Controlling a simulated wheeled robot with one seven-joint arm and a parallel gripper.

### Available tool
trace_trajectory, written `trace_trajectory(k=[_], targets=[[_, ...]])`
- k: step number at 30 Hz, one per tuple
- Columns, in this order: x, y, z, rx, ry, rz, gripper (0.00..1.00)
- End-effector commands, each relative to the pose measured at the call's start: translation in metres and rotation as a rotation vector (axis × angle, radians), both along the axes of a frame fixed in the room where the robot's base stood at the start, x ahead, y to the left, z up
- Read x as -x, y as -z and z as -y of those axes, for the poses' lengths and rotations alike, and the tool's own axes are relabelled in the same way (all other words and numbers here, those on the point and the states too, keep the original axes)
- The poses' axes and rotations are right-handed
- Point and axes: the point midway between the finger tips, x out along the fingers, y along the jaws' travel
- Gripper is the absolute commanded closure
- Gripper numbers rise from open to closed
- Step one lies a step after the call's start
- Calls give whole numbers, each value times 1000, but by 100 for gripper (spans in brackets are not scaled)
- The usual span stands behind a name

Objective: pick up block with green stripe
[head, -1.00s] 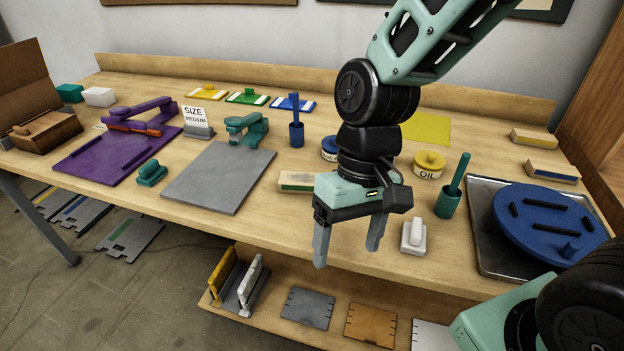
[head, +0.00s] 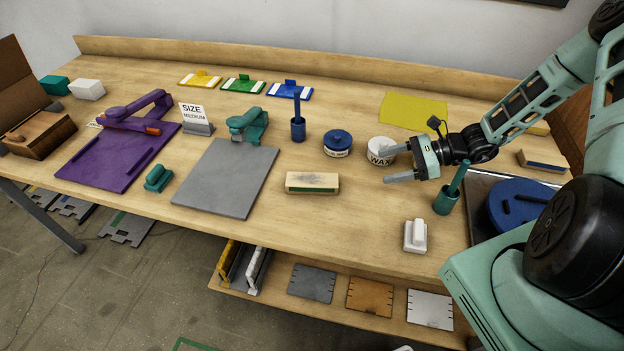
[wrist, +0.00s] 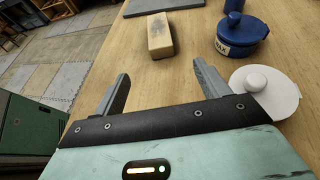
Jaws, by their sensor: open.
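The block with the green stripe (head: 312,180) lies on the table, right of the grey mat. It is a pale wooden block with a dark smudge on top and a green stripe along its front side. In the wrist view the block (wrist: 160,36) lies ahead of the fingers, and its stripe cannot be made out there. My gripper (head: 388,166) is open and empty, to the right of the block and apart from it, with its fingers pointing left towards it.
The white WAX tin (head: 381,151) is close beside my gripper, with a blue tin (head: 338,144) to its left. A teal cup (head: 446,202) and a white-handled tool (head: 415,237) stand to the right. Bare table surrounds the block's front and right.

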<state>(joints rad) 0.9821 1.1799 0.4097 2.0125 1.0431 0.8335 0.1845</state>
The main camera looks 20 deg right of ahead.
Motion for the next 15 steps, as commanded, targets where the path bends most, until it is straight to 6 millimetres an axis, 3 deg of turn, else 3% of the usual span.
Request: trace_trajectory(k=[15], targets=[[-33, 42, -84, -2, -2, -2, 25]])
